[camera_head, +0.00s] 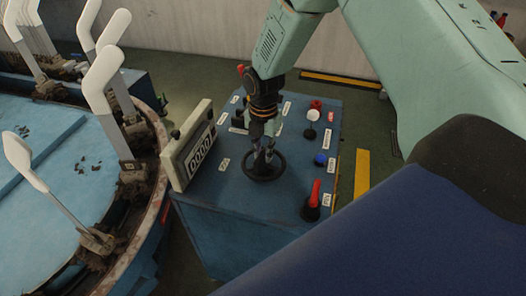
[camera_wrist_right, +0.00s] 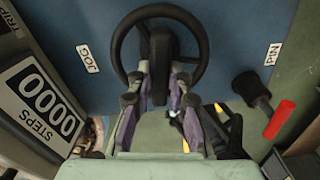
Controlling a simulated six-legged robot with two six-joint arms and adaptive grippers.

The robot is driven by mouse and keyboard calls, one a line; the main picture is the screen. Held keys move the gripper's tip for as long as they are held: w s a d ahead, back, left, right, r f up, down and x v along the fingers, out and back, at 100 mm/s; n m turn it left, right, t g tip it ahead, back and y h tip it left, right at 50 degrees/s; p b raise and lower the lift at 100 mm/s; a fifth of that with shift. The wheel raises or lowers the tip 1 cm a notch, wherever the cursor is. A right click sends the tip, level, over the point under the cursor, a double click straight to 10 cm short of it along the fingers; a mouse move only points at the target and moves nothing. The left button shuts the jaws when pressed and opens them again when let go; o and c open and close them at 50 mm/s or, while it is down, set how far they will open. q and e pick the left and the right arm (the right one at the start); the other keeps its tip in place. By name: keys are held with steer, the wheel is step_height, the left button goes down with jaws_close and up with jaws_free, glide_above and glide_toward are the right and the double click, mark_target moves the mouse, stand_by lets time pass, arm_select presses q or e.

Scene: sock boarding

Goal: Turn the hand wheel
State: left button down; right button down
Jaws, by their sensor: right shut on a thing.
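The black hand wheel (camera_head: 279,172) lies on the top of the blue control box, near its front. It also shows large in the right wrist view (camera_wrist_right: 117,48), with a black spoke or handle piece across its middle. My right gripper (camera_head: 263,150) reaches down to the wheel from above. In the right wrist view its two fingers (camera_wrist_right: 160,85) are closed around the black piece inside the rim. My left gripper is in neither view.
The blue control box (camera_head: 215,235) carries a red-handled lever (camera_head: 314,193), a blue button (camera_head: 320,159) and a white knob (camera_head: 313,115). A counter display reading 0000 (camera_head: 200,155) stands left of the wheel. Further left is a round blue table (camera_head: 60,200) with several white foot-shaped boards (camera_head: 104,78).

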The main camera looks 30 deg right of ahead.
steer(key=n, duration=0.4)
steer(key=shift+w+r+n+b, duration=0.2)
steer(key=shift+w+n+b, duration=0.05)
steer(key=shift+n+b, duration=0.05)
steer(key=n, duration=0.4)
steer(key=shift+d+b, duration=0.1)
steer(key=shift+b, duration=0.2)
steer(key=shift+f+n+b, duration=0.1)
steer(key=shift+n+b, duration=0.7)
steer(key=shift+b, duration=0.05)
steer(key=shift+n+b, duration=0.3)
steer(key=shift+b, duration=0.3)
steer(key=c, duration=1.6)
jaws_free()
steer(key=shift+c, duration=0.2)
steer(key=o, duration=0.4)
steer(key=shift+s, duration=0.2)
